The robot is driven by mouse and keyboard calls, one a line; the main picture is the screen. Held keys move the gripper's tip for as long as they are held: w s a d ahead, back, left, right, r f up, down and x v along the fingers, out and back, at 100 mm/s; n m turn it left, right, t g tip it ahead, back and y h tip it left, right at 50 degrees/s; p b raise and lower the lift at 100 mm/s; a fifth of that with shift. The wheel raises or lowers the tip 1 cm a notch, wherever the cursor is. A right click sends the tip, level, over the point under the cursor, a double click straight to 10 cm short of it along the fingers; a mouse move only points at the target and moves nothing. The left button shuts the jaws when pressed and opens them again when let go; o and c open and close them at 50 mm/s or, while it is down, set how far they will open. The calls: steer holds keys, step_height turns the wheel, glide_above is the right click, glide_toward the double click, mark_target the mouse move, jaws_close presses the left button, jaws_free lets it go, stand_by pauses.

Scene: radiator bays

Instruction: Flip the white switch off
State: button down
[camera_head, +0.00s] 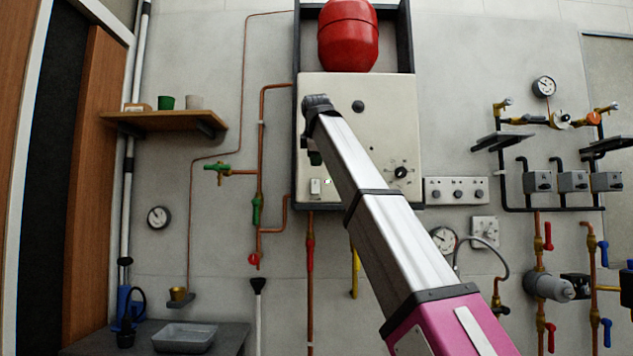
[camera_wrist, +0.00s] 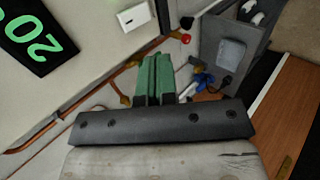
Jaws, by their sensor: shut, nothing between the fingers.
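The white switch (camera_head: 315,186) is a small light rocker low on the left of the cream boiler panel (camera_head: 375,110). It also shows in the wrist view (camera_wrist: 132,18), up and left of my fingertips. My gripper (camera_head: 315,158) is in front of the panel's left side, just above the switch in the head view. In the wrist view my green-tipped gripper (camera_wrist: 157,62) has its fingers together, empty and apart from the switch. The arm hides part of the panel in the head view. Which way the rocker is tipped is too small to tell.
A black display with green digits (camera_wrist: 35,35) is on the panel near the switch. A round knob (camera_head: 401,172) sits right of my arm. Copper pipes (camera_head: 261,150) with a green valve run left of the panel. A wooden shelf (camera_head: 165,121) is farther left.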

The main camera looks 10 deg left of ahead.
mark_target(316, 190)
steer(key=x, duration=0.7)
steer(key=w+r+x, duration=0.1)
steer(key=x, duration=0.3)
steer(key=shift+w+a+f, duration=0.2)
steer(key=shift+w, duration=0.05)
steer(key=shift+w+a+f, duration=0.15)
steer(key=shift+w+f, duration=0.05)
steer(key=shift+w, duration=0.6)
steer(key=shift+f+t, duration=0.2)
steer(key=shift+t, duration=0.1)
steer(key=shift+w+r, duration=0.1)
steer(key=shift+w, duration=0.05)
steer(key=shift+r, duration=0.2)
